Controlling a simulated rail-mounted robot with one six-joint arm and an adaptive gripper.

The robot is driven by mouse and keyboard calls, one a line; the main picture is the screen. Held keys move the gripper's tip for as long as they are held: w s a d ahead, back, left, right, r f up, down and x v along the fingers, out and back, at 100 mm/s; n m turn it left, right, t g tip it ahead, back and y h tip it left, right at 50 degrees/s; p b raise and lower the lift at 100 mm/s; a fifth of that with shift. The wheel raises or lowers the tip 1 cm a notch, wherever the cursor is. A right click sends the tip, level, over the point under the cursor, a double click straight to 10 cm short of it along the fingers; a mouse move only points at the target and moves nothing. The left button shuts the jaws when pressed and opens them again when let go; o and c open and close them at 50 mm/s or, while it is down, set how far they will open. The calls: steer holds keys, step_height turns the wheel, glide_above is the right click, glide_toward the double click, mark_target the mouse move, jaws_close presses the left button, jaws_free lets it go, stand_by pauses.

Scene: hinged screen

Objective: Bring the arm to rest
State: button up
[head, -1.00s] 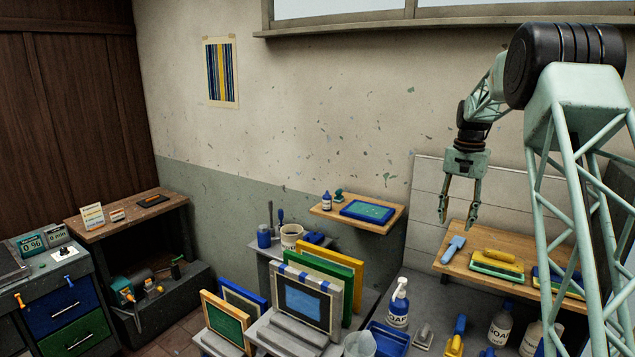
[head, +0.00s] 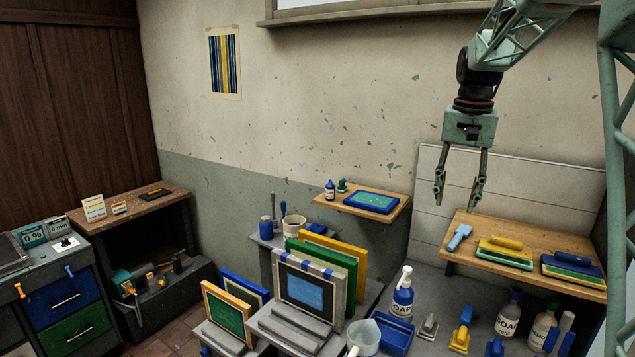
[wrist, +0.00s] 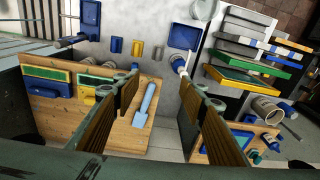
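My gripper (head: 457,196) hangs fingers down in the head view, in front of the pale wall panel and above the left end of the right wooden shelf. Its two fingers are spread apart with nothing between them. In the wrist view the fingers (wrist: 165,105) are also wide apart and empty. Below them a light blue spatula-like tool (wrist: 145,105) lies on the wooden shelf (wrist: 110,133). The same tool shows in the head view (head: 459,237), apart from the fingers. My upper arm runs out of the top of the head view.
The hinged screen (head: 305,291) stands in front of green and yellow frames. A small wooden shelf (head: 353,207) holds a blue-green screen.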

steer(key=s+a+n+b, duration=0.1)
steer(key=s+a+b, duration=0.25)
steer(key=s, duration=0.55)
steer(key=s+a+n+t+b, duration=0.15)
steer(key=s+a, duration=0.25)
steer(key=s, duration=0.5)
steer(key=s+a+n+b, duration=0.1)
steer(key=s+a+b, duration=0.2)
steer(key=s, duration=0.6)
steer(key=s+a+f+b, duration=0.1)
steer(key=s+f+b, duration=0.1)
steer(key=s+f, duration=0.3)
steer(key=s+a+f+n+t+b, duration=0.1)
steer(key=s+f, duration=0.4)
steer(key=s, duration=0.7)
steer(key=s+a+f+n+b, duration=0.1)
steer(key=s+a+f+b, duration=0.2)
steer(key=s, duration=0.5)
steer(key=shift+s+a+f+b, duration=0.15)
steer(key=shift+a+f+b, duration=0.05)
steer(key=shift+f+b, duration=0.65)
steer(key=shift+d, duration=0.1)
